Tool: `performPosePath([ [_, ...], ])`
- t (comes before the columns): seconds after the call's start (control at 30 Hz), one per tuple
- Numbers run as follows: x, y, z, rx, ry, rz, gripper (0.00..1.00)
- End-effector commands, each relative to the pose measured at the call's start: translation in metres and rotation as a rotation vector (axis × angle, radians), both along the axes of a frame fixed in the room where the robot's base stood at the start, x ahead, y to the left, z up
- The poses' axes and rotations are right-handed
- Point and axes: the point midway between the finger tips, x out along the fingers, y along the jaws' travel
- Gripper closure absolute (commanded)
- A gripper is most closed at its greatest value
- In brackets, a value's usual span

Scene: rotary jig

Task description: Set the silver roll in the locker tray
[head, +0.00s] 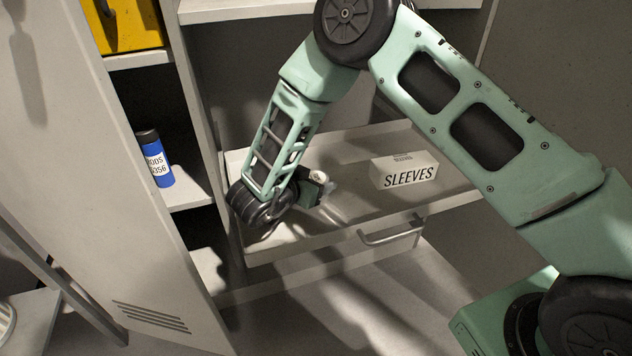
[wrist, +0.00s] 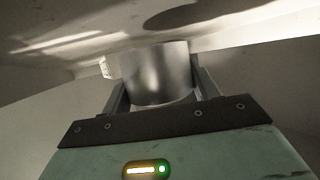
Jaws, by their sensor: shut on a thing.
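The silver roll (wrist: 155,73) fills the space between my two fingers in the wrist view, its shiny curved side facing the camera. In the head view only a small pale end of the roll (head: 318,176) shows at my gripper (head: 322,188). My gripper is shut on the roll; it also shows in the wrist view (wrist: 155,92). The locker tray (head: 345,240) is a grey pulled-out drawer with a bar handle on its front. My gripper is over the left part of the tray. I cannot tell whether the roll touches the tray floor.
A white box marked SLEEVES (head: 404,173) stands in the tray's right part. A blue bottle (head: 155,160) with a dark cap stands on a shelf to the left. A yellow bin (head: 130,25) sits above it. The open locker door (head: 110,200) is at the left. Tray floor between gripper and box looks clear.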

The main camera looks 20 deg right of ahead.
Motion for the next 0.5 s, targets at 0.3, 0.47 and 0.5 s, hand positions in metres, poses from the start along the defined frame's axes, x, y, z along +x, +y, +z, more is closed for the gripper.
performPosePath([
  [0.3,0.000,0.000,-0.005,-0.001,-0.001,0.000,0.66],
  [0.47,0.000,0.000,-0.010,-0.001,-0.001,0.000,0.66],
  [0.5,0.000,0.000,-0.011,-0.001,-0.001,0.000,0.66],
])
